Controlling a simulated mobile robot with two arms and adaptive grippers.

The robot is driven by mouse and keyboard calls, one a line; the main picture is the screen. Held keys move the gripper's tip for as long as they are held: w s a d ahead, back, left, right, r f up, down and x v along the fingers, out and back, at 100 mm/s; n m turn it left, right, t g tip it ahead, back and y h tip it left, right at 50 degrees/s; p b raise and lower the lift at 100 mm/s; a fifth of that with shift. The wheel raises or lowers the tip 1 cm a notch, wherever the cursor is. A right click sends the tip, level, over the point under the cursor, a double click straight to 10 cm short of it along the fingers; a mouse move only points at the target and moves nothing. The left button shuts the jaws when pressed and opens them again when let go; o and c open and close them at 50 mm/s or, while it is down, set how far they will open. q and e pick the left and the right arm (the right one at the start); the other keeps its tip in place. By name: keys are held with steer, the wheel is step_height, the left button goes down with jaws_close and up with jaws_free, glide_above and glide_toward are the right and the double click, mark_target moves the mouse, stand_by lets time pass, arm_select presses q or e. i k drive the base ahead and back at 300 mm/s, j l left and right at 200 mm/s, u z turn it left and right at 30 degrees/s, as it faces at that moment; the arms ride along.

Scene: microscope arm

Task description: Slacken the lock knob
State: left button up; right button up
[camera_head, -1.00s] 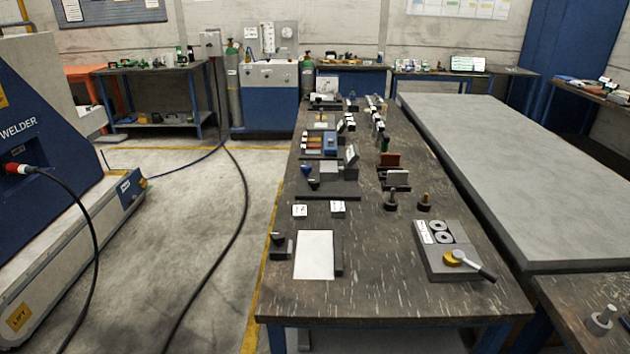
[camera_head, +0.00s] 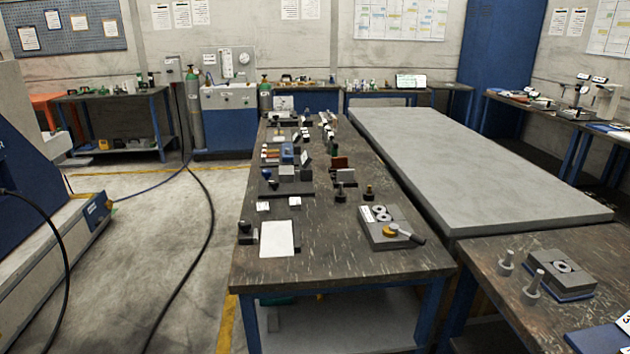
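A microscope-like device (camera_head: 574,112) with an upright post stands on the bench (camera_head: 530,103) along the right wall, far from me. A pale upright stand (camera_head: 607,100) is beside it, at the right edge. Any lock knob on them is too small to make out. Neither of my grippers is in view.
A dark workbench (camera_head: 330,255) with many small parts lies ahead. A long grey slab table (camera_head: 470,170) is to its right. A nearer bench (camera_head: 490,300) with a grey block and pegs is at the lower right. Bare floor (camera_head: 130,265) lies left, crossed by a black cable (camera_head: 207,235).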

mark_target(274, 184)
steer(key=i+j+z, duration=0.1)
steer(key=z, duration=0.3)
steer(key=i+j+z, duration=0.1)
steer(key=j+z, duration=0.25)
steer(key=i+j+z, duration=0.1)
steer(key=z, duration=0.3)
steer(key=j+z, duration=0.25)
steer(key=z, duration=0.15)
